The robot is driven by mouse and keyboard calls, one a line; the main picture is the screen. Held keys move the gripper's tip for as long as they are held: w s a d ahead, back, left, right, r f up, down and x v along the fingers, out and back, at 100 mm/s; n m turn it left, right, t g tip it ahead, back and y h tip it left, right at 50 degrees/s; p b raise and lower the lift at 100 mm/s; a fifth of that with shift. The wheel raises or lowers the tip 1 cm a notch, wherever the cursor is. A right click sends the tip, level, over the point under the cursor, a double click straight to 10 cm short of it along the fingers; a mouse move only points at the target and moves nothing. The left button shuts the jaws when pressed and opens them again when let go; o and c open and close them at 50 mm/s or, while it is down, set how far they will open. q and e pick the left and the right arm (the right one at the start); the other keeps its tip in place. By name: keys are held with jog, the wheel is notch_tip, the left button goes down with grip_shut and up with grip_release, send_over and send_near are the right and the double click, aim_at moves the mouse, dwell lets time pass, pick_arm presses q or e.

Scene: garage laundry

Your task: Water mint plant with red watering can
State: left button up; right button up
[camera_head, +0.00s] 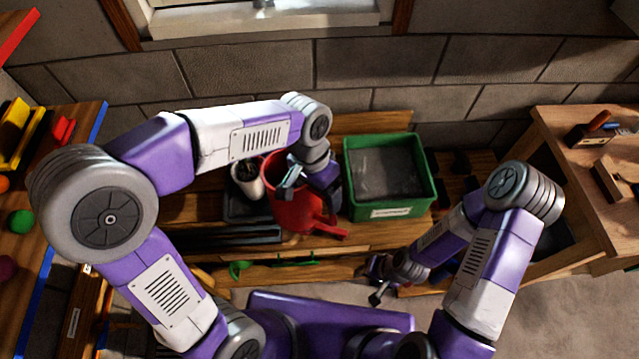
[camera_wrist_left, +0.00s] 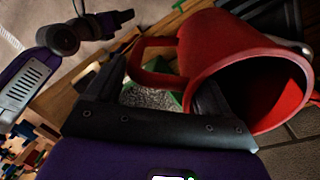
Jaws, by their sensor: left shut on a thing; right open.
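The red watering can (camera_head: 287,208) stands out in the middle of the head view, its spout toward the lower right. My left gripper (camera_head: 287,180) is shut on it near the handle; the contact is partly hidden by my arm. In the left wrist view the can (camera_wrist_left: 235,50) appears tilted, with its dark opening showing and its handle by the fingers (camera_wrist_left: 155,90). A white pot (camera_head: 243,189) with dark contents is just left of the can; I cannot tell if it holds the mint. My right gripper (camera_head: 376,280) is open and empty at the bench's front.
A green crate (camera_head: 425,196) with a label stands right of the can. A dark tray (camera_head: 233,211) lies under the pot. Green items (camera_head: 290,262) are at the front edge. Side tables with toys (camera_head: 20,222) and tools (camera_head: 595,133) flank the bench.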

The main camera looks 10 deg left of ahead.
pick_arm(q)
jog(key=shift+a+r+h+p, duration=0.1)
jog(key=shift+r+h+p, duration=0.35)
jog(key=shift+r, duration=0.35)
jog(key=shift+w+r+g+h+p, duration=0.15)
jog(key=shift+r+g+h+p, duration=0.2)
jog(key=shift+r+g+h, duration=0.15)
jog(key=shift+w+a+r+g+h+p, duration=0.2)
jog(key=shift+a+r+g+h+p, duration=0.25)
jog(key=shift+r+p, duration=0.4)
jog(key=shift+w+a+r+g+h+p, duration=0.15)
jog(key=shift+w+a+r+h+p, duration=0.25)
jog(key=shift+r+p, duration=0.5)
jog(key=shift+w+a+r+g+h+p, duration=0.1)
jog(key=shift+a+r+g+h+p, duration=0.2)
jog(key=shift+r+h+p, duration=0.5)
jog(key=shift+r, duration=0.15)
jog(key=shift+r, duration=0.1)
jog(key=shift+w+a+r+g+p, duration=0.15)
jog(key=shift+a+r+p, duration=0.1)
jog(key=shift+r+p, duration=0.25)
jog(key=shift+w+a+r+g+p, duration=0.15)
jog(key=shift+a+r+p, duration=0.1)
jog(key=shift+r+p, duration=0.2)
jog(key=shift+r, duration=0.1)
